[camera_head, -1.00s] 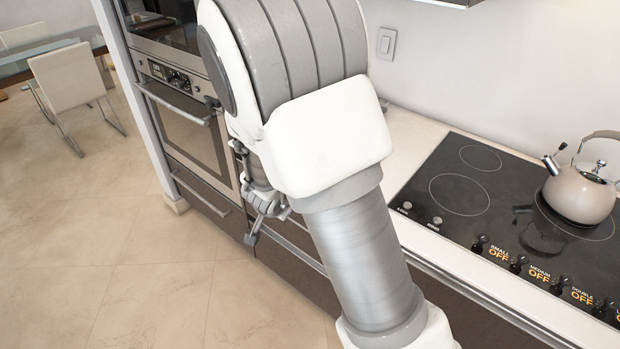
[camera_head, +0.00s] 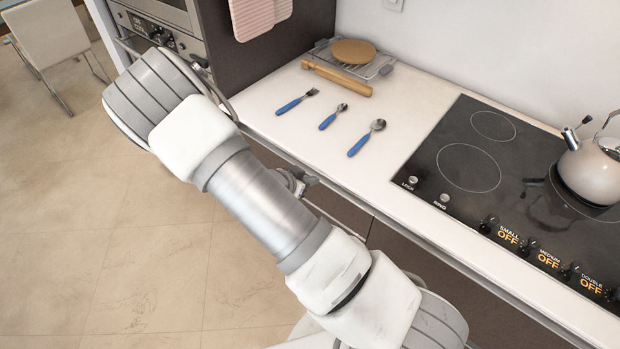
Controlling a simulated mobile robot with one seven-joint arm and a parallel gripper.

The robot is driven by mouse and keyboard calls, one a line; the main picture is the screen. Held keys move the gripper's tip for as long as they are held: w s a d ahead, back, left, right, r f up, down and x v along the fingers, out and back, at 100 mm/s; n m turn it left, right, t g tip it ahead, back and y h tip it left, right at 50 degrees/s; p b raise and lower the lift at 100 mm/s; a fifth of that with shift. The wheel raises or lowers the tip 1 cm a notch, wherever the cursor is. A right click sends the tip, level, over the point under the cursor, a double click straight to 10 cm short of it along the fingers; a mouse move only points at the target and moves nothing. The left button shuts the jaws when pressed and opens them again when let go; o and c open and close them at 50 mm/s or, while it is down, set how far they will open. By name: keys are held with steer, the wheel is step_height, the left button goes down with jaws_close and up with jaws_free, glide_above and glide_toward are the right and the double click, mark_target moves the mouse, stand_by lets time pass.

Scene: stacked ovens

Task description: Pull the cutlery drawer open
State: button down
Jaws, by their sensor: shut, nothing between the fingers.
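The dark brown drawer fronts (camera_head: 340,205) run below the white counter edge, with a thin metal rail along them. The front nearest my gripper looks flush with its neighbour, but my arm hides much of it. I cannot tell for sure which front is the cutlery drawer. My gripper (camera_head: 298,181) shows only in part behind my forearm, close to the drawer fronts just under the counter edge. It is shut and empty. I cannot tell whether it touches the front or a handle.
A fork (camera_head: 297,101) and two spoons (camera_head: 367,138), all blue-handled, lie on the counter (camera_head: 290,140). Behind are a rolling pin (camera_head: 337,79) and a rack with a round board (camera_head: 354,51). The hob (camera_head: 480,160) and kettle (camera_head: 590,170) stand right, ovens (camera_head: 165,35) left. Open floor is left.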

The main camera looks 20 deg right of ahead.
steer(key=x, duration=0.7)
steer(key=shift+b, duration=0.3)
steer(key=shift+s+a, duration=0.1)
